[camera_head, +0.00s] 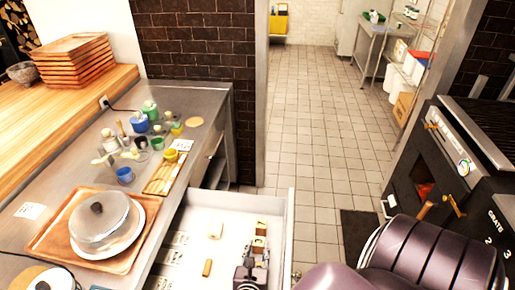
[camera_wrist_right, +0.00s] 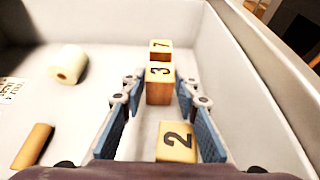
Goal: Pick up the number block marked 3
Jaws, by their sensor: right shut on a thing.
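The number block marked 3 (camera_wrist_right: 159,83) is a small wooden block in the open drawer, standing between the fingertips of my right gripper (camera_wrist_right: 159,88) in the wrist view. My right gripper (camera_head: 250,274) is shut on it, low inside the drawer. The block marked 7 (camera_wrist_right: 160,48) stands just behind the 3. The block marked 2 (camera_wrist_right: 177,141) is nearer the wrist, between the finger bases in the picture. In the head view my gripper partly covers this row of blocks. My left gripper is not in view.
The drawer (camera_head: 284,222) also holds a pale cylinder (camera_wrist_right: 68,63) and a brown wooden piece (camera_wrist_right: 33,146). The counter above carries a domed tray (camera_head: 50,245) and several small cups. The tiled floor beyond is clear.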

